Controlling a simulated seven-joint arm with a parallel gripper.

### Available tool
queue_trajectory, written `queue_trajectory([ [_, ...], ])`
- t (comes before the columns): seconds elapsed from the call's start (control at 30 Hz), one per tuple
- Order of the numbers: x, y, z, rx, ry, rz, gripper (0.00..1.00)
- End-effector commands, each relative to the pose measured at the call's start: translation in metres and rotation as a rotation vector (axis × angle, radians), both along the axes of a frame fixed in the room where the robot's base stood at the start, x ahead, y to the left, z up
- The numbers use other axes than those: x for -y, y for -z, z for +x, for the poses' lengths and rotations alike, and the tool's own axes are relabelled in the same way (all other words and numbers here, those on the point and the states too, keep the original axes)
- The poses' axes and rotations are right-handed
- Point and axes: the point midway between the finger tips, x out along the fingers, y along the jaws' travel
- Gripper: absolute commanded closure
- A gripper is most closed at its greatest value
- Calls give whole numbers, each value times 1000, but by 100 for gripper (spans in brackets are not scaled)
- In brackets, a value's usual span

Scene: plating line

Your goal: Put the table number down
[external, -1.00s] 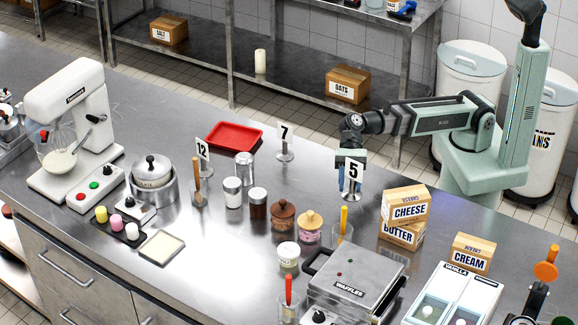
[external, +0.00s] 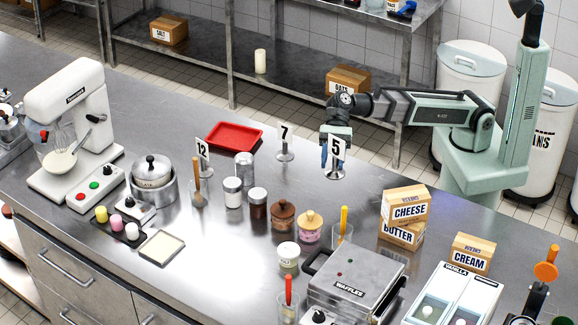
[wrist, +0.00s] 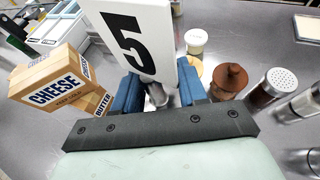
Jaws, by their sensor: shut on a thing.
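The table number 5 (external: 336,151) is a white card with a black 5 on a small round metal stand. My gripper (external: 325,156) is shut on it, just behind the card in the external view. In the wrist view the card (wrist: 140,38) stands up between the two blue fingers of my gripper (wrist: 160,96). The stand's base shows below the card over the steel counter; I cannot tell whether it touches the counter.
Table number 7 (external: 285,136) stands to the left and table number 12 (external: 203,151) farther left. The cheese box (external: 407,206) sits on the butter box (external: 401,234) at right. A red tray (external: 234,136) lies at back left. Jars (external: 283,216) stand in front. Counter around the stand is clear.

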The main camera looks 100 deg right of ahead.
Motion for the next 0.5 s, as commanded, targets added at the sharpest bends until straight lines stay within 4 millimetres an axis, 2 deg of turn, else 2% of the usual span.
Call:
queue_trajectory([
  [0.03, 12, -1, 15, 0, 24, 1, 95],
  [0.27, 77, -2, 75, -1, 140, 1, 95],
  [0.5, 161, -3, 133, -1, 270, 2, 95],
])
